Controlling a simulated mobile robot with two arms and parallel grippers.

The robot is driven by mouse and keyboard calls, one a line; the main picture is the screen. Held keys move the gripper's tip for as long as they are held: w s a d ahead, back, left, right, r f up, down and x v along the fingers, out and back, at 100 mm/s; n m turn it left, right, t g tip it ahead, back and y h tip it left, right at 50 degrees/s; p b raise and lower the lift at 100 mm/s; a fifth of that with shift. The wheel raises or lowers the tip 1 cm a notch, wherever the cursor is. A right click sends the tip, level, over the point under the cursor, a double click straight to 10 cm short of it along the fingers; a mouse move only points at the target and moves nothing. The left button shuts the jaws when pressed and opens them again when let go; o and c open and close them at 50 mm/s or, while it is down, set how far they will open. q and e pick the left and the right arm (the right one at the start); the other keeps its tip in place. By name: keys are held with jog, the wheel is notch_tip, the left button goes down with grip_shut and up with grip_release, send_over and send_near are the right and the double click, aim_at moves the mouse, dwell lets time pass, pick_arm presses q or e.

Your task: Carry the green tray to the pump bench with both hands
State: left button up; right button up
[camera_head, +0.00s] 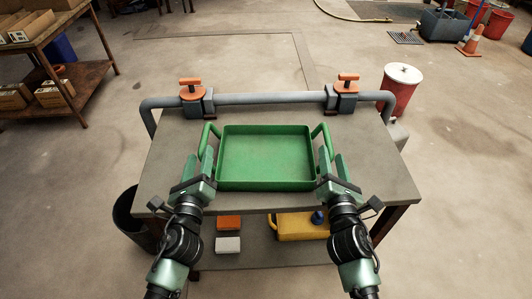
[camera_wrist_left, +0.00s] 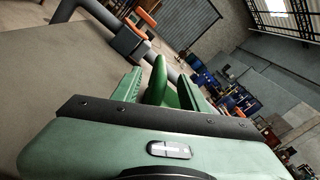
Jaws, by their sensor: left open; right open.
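The green tray (camera_head: 266,158) lies flat and empty on the grey bench top (camera_head: 380,170). It has a raised green handle on each side. My left gripper (camera_head: 200,166) is open at the tray's left handle (camera_head: 208,141). In the left wrist view that handle (camera_wrist_left: 158,82) stands between the open fingers (camera_wrist_left: 160,88); I cannot tell whether they touch it. My right gripper (camera_head: 332,168) is open at the right handle (camera_head: 326,141), close to its near end. The handles' lower near ends are partly hidden by the grippers.
A grey pipe (camera_head: 265,98) with two orange-handled valves (camera_head: 193,90) (camera_head: 346,82) runs along the bench's back edge. A yellow can (camera_head: 300,227) and small boxes sit on the lower shelf. A dark bin (camera_head: 130,215) stands left, a red drum (camera_head: 399,90) behind right.

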aim_at(207, 125)
pick_arm(q)
jog(key=w, duration=0.7)
jog(key=shift+w, duration=0.2)
pick_arm(e)
jog(key=w, duration=0.7)
jog(key=shift+w, duration=0.2)
pick_arm(q)
grip_shut()
pick_arm(e)
grip_shut()
